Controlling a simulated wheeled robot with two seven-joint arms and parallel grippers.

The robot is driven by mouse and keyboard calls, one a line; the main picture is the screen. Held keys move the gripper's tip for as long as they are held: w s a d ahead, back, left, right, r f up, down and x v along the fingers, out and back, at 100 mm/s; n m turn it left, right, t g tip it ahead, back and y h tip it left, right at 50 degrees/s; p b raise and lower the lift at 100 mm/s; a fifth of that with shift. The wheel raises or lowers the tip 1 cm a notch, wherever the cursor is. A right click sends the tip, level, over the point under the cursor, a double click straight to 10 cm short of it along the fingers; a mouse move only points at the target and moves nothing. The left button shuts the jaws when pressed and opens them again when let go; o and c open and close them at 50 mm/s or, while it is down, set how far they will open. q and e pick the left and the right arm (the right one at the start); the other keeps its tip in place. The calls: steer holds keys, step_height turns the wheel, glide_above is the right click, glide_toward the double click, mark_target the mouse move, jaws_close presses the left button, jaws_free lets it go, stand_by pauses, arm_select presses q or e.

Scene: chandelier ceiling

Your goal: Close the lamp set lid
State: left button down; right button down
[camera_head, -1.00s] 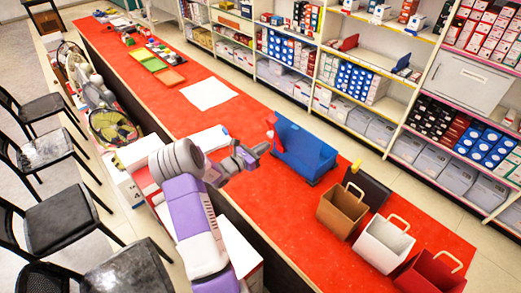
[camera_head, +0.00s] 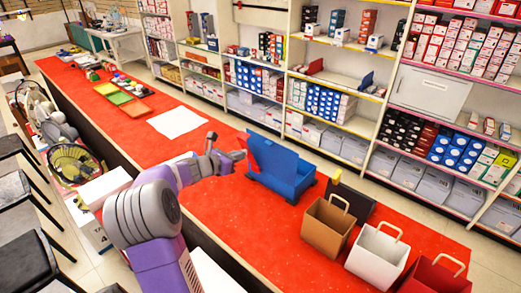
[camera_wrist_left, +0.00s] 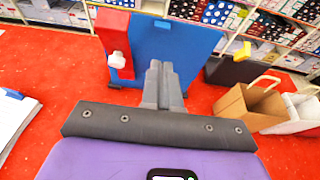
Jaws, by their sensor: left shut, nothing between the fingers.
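The blue lamp set box (camera_head: 293,180) stands on the red counter with its lid (camera_head: 268,152) raised on the side facing my left arm. In the left wrist view, the blue lid panel (camera_wrist_left: 180,45) stands upright ahead, with a red part (camera_wrist_left: 113,38) and a white knob (camera_wrist_left: 116,60) at its left. My left gripper (camera_head: 241,155) is just left of the lid in the head view. Its fingers, seen in the left wrist view (camera_wrist_left: 160,68), are shut and empty, pointing at the panel. Whether they touch it I cannot tell. My right gripper is out of view.
The counter (camera_head: 215,215) has clear red surface around the box. A brown bag (camera_head: 326,228), a white bag (camera_head: 376,256), a red bag (camera_head: 432,278) and a dark object (camera_head: 350,202) stand to the right. White paper (camera_head: 177,122) lies left. Stocked shelves line the back.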

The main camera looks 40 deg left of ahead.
arm_select(q)
steer(key=r+x, duration=0.1)
steer(key=x, duration=1)
steer(key=shift+w+p, duration=0.4)
steer(key=shift+w, duration=0.15)
